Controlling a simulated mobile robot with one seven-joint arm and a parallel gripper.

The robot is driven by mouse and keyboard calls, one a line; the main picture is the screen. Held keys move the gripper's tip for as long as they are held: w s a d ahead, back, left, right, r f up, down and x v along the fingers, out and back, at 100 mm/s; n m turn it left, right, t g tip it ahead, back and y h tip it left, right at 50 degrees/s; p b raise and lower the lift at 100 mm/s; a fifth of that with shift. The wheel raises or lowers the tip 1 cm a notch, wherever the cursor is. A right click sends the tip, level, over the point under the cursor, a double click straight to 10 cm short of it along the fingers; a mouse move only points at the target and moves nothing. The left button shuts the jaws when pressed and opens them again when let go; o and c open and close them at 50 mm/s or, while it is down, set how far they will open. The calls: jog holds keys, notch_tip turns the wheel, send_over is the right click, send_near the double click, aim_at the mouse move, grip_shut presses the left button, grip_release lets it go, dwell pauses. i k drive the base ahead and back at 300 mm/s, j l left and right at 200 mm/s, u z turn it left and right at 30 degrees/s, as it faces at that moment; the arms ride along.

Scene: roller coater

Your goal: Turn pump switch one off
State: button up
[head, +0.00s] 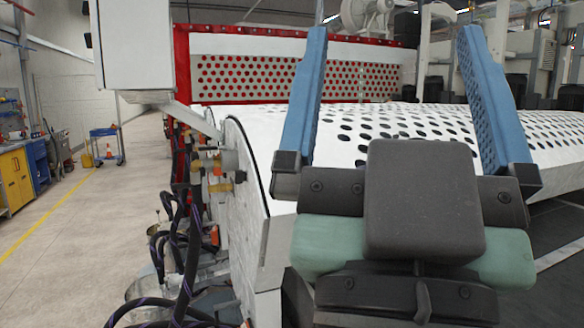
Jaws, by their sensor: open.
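My gripper (393,34) fills the right half of the head view. Its two blue fingers stand wide apart and point forward and up, with nothing between them. Its dark body hides part of the white perforated roller cover (425,120) behind it. A pale grey box (133,45) hangs at the upper left, to the left of the fingers and apart from them. Only its plain faces show. I cannot make out pump switch one in this view.
A red frame with a perforated panel (245,78) stands behind the cover. Hoses and brass fittings (215,175) stick out at the machine's left end. The floor (85,225) at left is open. A yellow cabinet (17,182) and a blue trolley (105,147) stand beyond.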

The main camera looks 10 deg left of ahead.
aim_at(88, 36)
jog(key=j+u, duration=0.2)
jog(key=j, duration=0.5)
jog(key=j+u, duration=0.2)
jog(key=j, duration=0.45)
jog(key=i+j+u, duration=0.1)
jog(key=j+u, duration=0.15)
jog(key=j, duration=0.45)
